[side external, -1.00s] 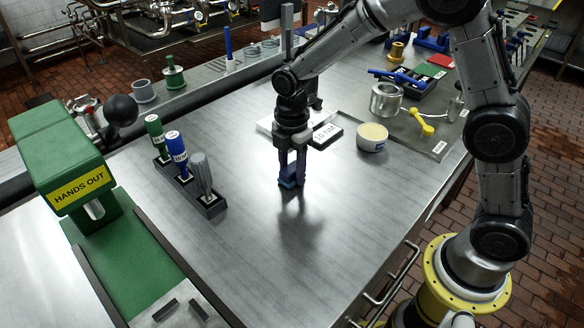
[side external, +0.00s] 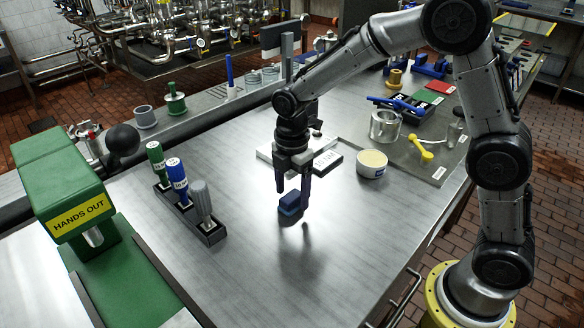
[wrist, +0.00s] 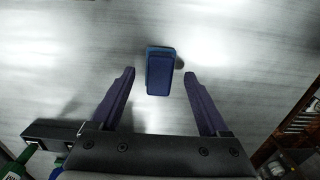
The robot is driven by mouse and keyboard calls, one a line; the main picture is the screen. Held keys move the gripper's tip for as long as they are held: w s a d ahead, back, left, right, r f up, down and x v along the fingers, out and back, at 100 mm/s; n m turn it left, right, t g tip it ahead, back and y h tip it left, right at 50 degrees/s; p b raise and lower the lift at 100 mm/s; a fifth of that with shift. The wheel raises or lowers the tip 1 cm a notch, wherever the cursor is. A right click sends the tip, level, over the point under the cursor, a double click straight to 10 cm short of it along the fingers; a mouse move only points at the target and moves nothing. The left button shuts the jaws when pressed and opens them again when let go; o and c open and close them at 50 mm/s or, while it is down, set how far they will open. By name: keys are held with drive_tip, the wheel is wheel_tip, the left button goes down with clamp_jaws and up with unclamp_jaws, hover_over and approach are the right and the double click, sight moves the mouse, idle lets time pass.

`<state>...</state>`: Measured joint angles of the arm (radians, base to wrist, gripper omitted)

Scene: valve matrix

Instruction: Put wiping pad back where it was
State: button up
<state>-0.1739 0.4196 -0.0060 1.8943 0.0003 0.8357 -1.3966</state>
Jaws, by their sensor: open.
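The wiping pad, a small blue block (side external: 291,204), rests on the steel table. My gripper (side external: 292,196) is open right at it, pointing down. In the wrist view the pad (wrist: 160,72) lies in line with the gap between my two fingertips (wrist: 159,75), with clear space on both sides and neither finger touching it. Whether the tips are level with the pad or slightly above it is hard to tell.
A black holder (side external: 208,230) with green, blue and grey-handled tools stands to the left. A white cup (side external: 371,164) and a dark labelled block (side external: 327,163) are behind to the right. The table's front area is clear.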

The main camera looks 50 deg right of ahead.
sight(292, 196)
drive_tip(key=s+d+r+m+t, duration=0.15)
drive_tip(key=s+r+m, duration=0.3)
drive_tip(key=r, duration=0.95)
drive_tip(key=s+d+m+t, duration=0.2)
drive_tip(key=s+m, duration=0.4)
drive_tip(key=s, duration=0.3)
drive_tip(key=s+d+m+t, duration=0.2)
drive_tip(key=s+d+m, duration=0.1)
drive_tip(key=s+m, duration=0.4)
drive_tip(key=s, duration=0.3)
drive_tip(key=shift+s+d, duration=0.2)
drive_tip(key=shift+d, duration=0.1)
drive_tip(key=shift+m, duration=0.25)
